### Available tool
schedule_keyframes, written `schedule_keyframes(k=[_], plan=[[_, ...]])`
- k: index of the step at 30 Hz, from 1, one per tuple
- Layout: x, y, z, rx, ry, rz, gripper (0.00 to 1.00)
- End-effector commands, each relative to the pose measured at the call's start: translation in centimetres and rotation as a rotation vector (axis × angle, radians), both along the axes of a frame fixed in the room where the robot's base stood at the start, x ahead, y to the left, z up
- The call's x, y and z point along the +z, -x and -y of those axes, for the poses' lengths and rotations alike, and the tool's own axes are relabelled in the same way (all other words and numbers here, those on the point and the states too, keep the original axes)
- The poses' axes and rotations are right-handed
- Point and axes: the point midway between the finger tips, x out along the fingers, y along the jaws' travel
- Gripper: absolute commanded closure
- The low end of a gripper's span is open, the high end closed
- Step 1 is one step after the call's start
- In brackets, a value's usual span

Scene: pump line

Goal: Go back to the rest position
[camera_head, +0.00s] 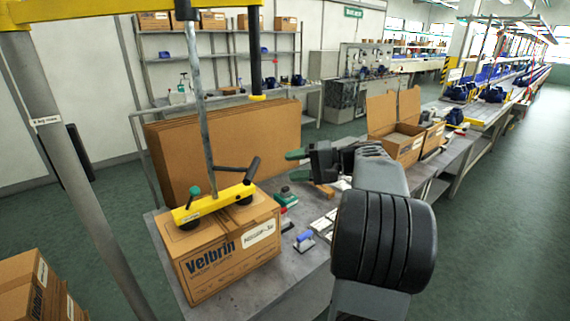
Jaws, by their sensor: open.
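My gripper (299,162) is in the middle of the view, above the grey work table (262,299). Its green-tipped fingers point left and are apart, with nothing seen between them. My dark grey arm reaches up to it from the lower right and hides part of the table. A closed Velbrin carton (222,264) stands on the table to the left, below and apart from my gripper.
Flat brown cardboard sheets (225,140) stand upright behind the carton. An open carton (402,146) is on the right. Small tools, including a blue-handled one (304,240), lie on the table. A grey post (82,170) stands left. Green floor (505,225) is clear at right.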

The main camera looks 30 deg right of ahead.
Motion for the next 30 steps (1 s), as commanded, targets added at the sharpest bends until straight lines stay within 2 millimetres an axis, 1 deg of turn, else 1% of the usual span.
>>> schedule_keyframes(k=[8,9,10,11,13,14,15,16,17,18,20,21,23,24,25,27,30], plan=[[0.0,0.0,0.0,0.0,0.0,0.0,0.5],[-0.2,-0.2,0.2,-0.021,-0.004,-0.019,0.5],[-0.7,-0.4,0.5,-0.042,0.01,-0.048,0.5],[-1.8,-0.4,0.7,-0.063,0.025,-0.093,0.5],[-5.2,0.1,1.2,-0.11,0.068,-0.218,0.5],[-6.8,0.6,1.1,-0.13,0.103,-0.283,0.5],[-8.8,1.4,0.5,-0.147,0.166,-0.372,0.5],[-10.3,2.1,-0.3,-0.149,0.225,-0.434,0.5],[-11.6,2.9,-1.4,-0.143,0.294,-0.488,0.5],[-13.2,4.0,-3.0,-0.124,0.399,-0.549,0.5],[-15.1,5.8,-5.3,-0.084,0.572,-0.608,0.5],[-16.1,7.1,-6.7,-0.048,0.695,-0.622,0.5],[-17.1,8.8,-8.8,0.014,0.882,-0.607,0.5],[-17.5,9.8,-10.0,0.058,0.992,-0.577,0.5],[-17.8,10.5,-10.8,0.091,1.064,-0.55,0.5],[-17.9,11.7,-12.5,0.163,1.201,-0.471,0.5],[-17.9,12.9,-14.8,0.256,1.32,-0.365,0.5]])
